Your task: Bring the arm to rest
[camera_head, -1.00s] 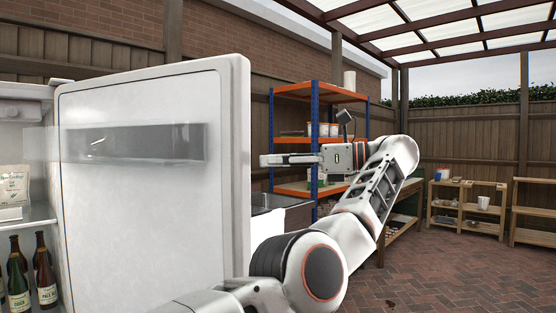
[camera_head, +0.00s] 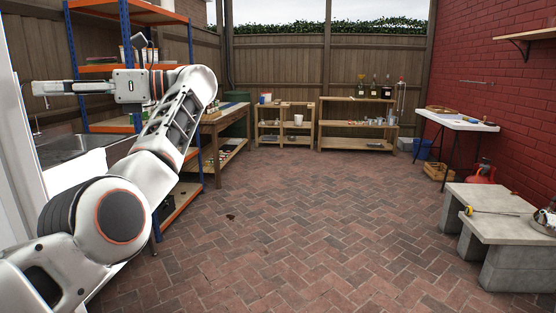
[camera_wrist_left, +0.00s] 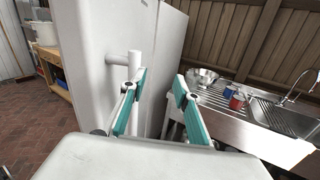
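My left arm comes in from the left in the head view, bent at the elbow, and its left gripper (camera_head: 40,88) points left beside the orange and blue shelf. In the left wrist view the two teal-padded fingers of the left gripper (camera_wrist_left: 161,82) stand apart with nothing held between them. A white fridge door (camera_wrist_left: 98,45) with an upright white handle (camera_wrist_left: 134,62) is ahead; the handle appears near the left finger, and I cannot tell if they touch. My right gripper is not in view.
The fridge door's white edge (camera_head: 18,165) stands at far left in the head view. A sink (camera_head: 62,150) and a blue-orange shelf (camera_head: 160,15) are close to my arm. Concrete blocks (camera_head: 505,215) stand at right. The brick floor (camera_head: 300,215) is clear.

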